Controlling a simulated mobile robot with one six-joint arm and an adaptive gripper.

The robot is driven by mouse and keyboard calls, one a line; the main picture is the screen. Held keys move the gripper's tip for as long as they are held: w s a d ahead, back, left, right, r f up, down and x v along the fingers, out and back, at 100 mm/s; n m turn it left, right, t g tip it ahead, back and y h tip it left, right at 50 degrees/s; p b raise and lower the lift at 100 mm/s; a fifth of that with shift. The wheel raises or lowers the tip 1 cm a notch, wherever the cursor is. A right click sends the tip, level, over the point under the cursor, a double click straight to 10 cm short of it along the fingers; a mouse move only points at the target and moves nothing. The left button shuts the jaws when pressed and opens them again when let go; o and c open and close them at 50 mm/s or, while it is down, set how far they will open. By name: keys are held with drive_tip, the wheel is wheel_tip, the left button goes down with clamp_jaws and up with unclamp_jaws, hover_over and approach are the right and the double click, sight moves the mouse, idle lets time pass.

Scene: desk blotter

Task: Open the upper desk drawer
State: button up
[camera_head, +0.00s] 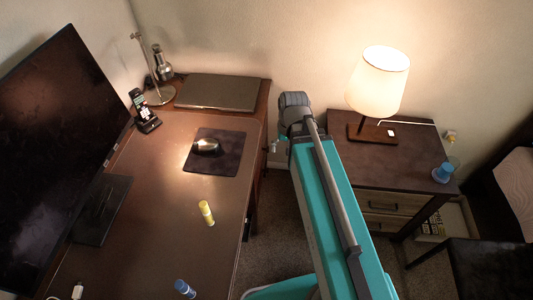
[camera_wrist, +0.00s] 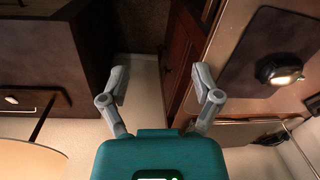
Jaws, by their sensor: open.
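The brown desk (camera_head: 150,225) fills the left of the head view. Its front, facing my arm, is mostly hidden there. In the wrist view, the desk's reddish-brown panelled front (camera_wrist: 184,55) stands beyond and beside the right finger. I cannot make out the upper drawer's edges or handle. My gripper (camera_wrist: 160,76) is open, with its two grey fingers spread apart and nothing between them. It is by the desk's front edge, in the gap between desk and nightstand. In the head view, my wrist and arm hide most of it.
The nightstand (camera_head: 350,128) with a lit lamp (camera_head: 378,80) and a blue cup (camera_head: 443,172) stands right of my arm. Carpet (camera_head: 268,235) shows between the furniture.

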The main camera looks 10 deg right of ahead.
drive_tip(key=w+f+m+y+b, duration=0.3)
drive_tip(key=w+f+m+b, duration=0.15)
drive_tip(key=f+b, duration=0.4)
drive_tip(key=m+t+y+b, duration=0.7)
drive_tip(key=m+b, duration=0.7)
drive_tip(key=b, duration=1.7)
approach(268, 149)
drive_tip(key=d+g+y, duration=0.1)
drive_tip(key=d, duration=0.3)
drive_tip(key=shift+w+f+p, duration=0.15)
drive_tip(key=shift+w+p, duration=0.15)
drive_tip(key=b+x, duration=0.5)
drive_tip(key=x, duration=0.8)
drive_tip(key=shift+a, duration=0.4)
drive_tip(key=shift+c, duration=0.2)
clamp_jaws()
